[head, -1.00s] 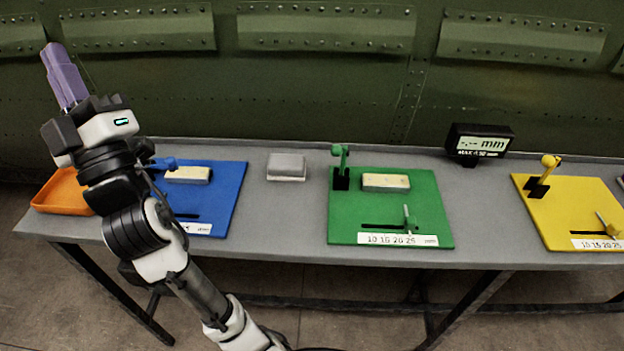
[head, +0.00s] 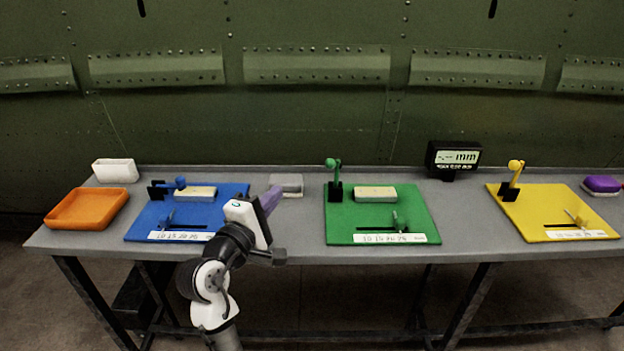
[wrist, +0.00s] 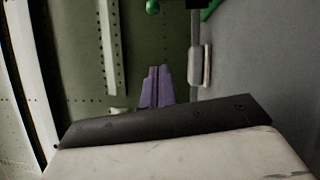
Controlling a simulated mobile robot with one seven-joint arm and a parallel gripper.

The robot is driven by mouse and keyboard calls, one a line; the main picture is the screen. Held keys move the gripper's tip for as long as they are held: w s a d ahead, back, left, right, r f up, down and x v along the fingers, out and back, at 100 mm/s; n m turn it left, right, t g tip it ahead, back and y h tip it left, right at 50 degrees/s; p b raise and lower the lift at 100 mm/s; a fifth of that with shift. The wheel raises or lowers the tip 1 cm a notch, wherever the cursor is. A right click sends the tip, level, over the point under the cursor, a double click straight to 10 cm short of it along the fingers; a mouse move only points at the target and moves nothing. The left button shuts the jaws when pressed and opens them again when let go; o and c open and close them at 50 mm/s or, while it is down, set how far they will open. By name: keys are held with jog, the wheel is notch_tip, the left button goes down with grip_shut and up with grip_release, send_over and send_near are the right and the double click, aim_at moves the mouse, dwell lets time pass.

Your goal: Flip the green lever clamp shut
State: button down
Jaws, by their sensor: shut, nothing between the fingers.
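The green lever clamp (head: 337,176) stands at the back left corner of the green board (head: 340,228). Its lever points up, with a round knob on top and a black base below. In the wrist view, a green knob (wrist: 152,6) shows at the top edge; the rest of the clamp there is mostly cut off. My gripper (head: 274,195) has purple fingers, shut and empty. It is left of the green board, between it and the blue board, apart from the clamp. The shut fingers also show in the wrist view (wrist: 157,82).
The blue board (head: 150,215), with its lever lying low, is left of my gripper. A grey block (head: 287,183) sits behind the fingers. The yellow board (head: 520,222) and a display (head: 453,158) are at right. An orange tray (head: 60,222) is far left.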

jog(key=shift+d, duration=0.1)
jog(key=p+x, duration=0.2)
jog(key=x, duration=0.7)
jog(key=shift+w+d, duration=0.1)
jog(key=shift+w, duration=0.15)
jog(key=d, duration=0.1)
jog(key=d+p, duration=0.1)
jog(key=d, duration=0.2)
jog(key=shift+s+r, duration=0.2)
jog(key=shift+r, duration=0.1)
jog(key=shift+p, duration=0.3)
jog(key=shift+r+m, duration=0.1)
jog(key=shift+m, duration=0.2)
jog(key=shift+d, duration=0.15)
